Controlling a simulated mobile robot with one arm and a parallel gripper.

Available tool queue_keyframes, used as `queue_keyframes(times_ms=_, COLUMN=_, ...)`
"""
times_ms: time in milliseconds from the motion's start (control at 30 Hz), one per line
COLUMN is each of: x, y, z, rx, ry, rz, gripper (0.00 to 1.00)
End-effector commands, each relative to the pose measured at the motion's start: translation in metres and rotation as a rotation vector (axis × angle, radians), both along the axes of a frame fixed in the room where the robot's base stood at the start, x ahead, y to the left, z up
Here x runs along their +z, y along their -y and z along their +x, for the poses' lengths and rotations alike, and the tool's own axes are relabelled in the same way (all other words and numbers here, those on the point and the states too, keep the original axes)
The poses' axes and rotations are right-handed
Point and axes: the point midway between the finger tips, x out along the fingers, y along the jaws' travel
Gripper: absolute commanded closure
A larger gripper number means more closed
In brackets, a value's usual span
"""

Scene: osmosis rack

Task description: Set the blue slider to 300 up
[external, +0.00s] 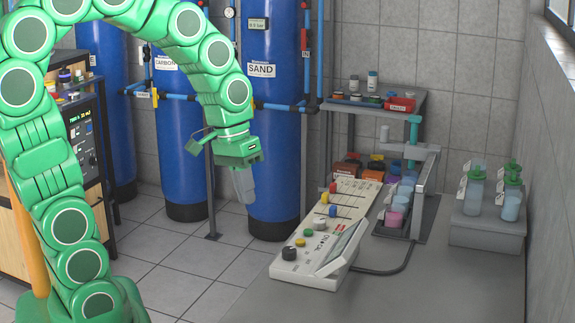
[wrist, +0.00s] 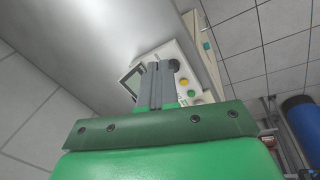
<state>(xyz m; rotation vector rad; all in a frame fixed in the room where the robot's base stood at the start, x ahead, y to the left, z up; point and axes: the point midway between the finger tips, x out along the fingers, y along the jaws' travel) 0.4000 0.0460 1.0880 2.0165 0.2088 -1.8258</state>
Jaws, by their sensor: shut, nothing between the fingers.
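A pale control panel (external: 343,226) lies tilted on the grey bench, with red, yellow and blue slider knobs on its upper part. The blue slider (external: 333,210) is the nearest of the three, below the yellow one (external: 325,198) and the red one (external: 333,187). Its scale marks are too small to read. My gripper (external: 244,199) is shut and empty, pointing down, left of the panel in the picture and apart from it. In the wrist view my shut fingers (wrist: 155,84) cover part of the panel (wrist: 186,73); I cannot make out the blue slider there.
Coloured buttons and a black knob (external: 289,253) sit on the panel's near end, beside a raised screen (external: 343,247). A grey stand (external: 424,190) with jars is behind it. Bottles on a grey block (external: 487,230) stand right. The front bench (external: 430,290) is clear.

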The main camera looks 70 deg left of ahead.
Motion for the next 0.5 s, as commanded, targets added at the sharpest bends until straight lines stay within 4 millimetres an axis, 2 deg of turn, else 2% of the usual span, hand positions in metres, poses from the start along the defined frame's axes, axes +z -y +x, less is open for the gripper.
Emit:
queue_keyframes(times_ms=33, x=-0.003, y=-0.006, z=0.012, rx=0.004, ry=0.019, rz=-0.010, gripper=1.00)
queue_keyframes(times_ms=267, x=-0.019, y=-0.044, z=0.066, rx=0.029, ry=0.119, rz=-0.033, gripper=1.00)
queue_keyframes(times_ms=500, x=-0.039, y=-0.101, z=0.121, rx=0.093, ry=0.244, rz=-0.049, gripper=1.00)
